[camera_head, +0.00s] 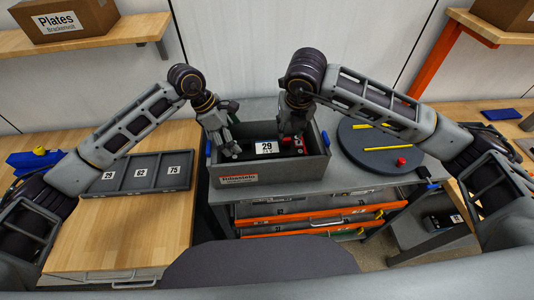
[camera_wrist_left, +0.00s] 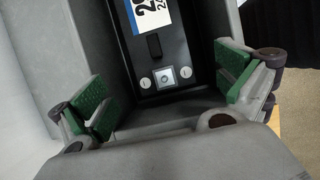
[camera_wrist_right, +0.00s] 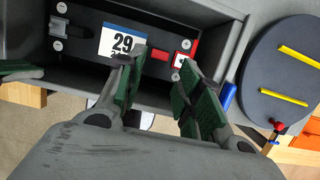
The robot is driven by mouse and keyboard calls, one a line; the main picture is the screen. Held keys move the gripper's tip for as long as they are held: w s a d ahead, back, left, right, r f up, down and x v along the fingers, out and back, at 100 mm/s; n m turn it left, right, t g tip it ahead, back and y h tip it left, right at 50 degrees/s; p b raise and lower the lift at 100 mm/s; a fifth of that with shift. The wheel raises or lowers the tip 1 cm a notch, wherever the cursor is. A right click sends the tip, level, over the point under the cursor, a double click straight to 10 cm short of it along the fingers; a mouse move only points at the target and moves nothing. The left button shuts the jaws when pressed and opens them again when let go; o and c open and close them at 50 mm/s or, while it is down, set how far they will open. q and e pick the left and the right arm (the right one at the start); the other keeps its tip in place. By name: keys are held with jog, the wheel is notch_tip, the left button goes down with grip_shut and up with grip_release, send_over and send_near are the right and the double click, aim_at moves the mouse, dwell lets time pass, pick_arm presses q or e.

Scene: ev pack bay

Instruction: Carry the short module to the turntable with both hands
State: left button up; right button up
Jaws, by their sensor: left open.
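The short module (camera_head: 265,147), dark with a white and blue label reading 29, lies inside a grey bin (camera_head: 270,173). It also shows in the left wrist view (camera_wrist_left: 150,60) and the right wrist view (camera_wrist_right: 85,30). My left gripper (camera_head: 230,150) is over the bin's left end, its fingers wide apart around the module's end, with nothing between the pads. My right gripper (camera_head: 292,138) is over the module's right part. Its fingers are partly apart, near a red block and red terminal (camera_wrist_right: 183,58); contact is unclear. The turntable (camera_head: 352,140) is a dark disc right of the bin.
A tray (camera_head: 140,187) with compartments labelled 29, 62 and 75 lies on the left wooden bench. Shelves with boxes hang above.

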aim_at(243, 148)
pick_arm(q)
jog(key=shift+x, duration=3.9)
pick_arm(e)
jog(key=shift+x, duration=3.85)
pick_arm(q)
jog(key=c, duration=0.9)
pick_arm(e)
grip_shut()
pick_arm(q)
jog(key=c, duration=1.1)
jog(key=shift+w+r, duration=0.1)
jog(key=shift+c, duration=0.2)
pick_arm(e)
jog(key=shift+r, duration=0.1)
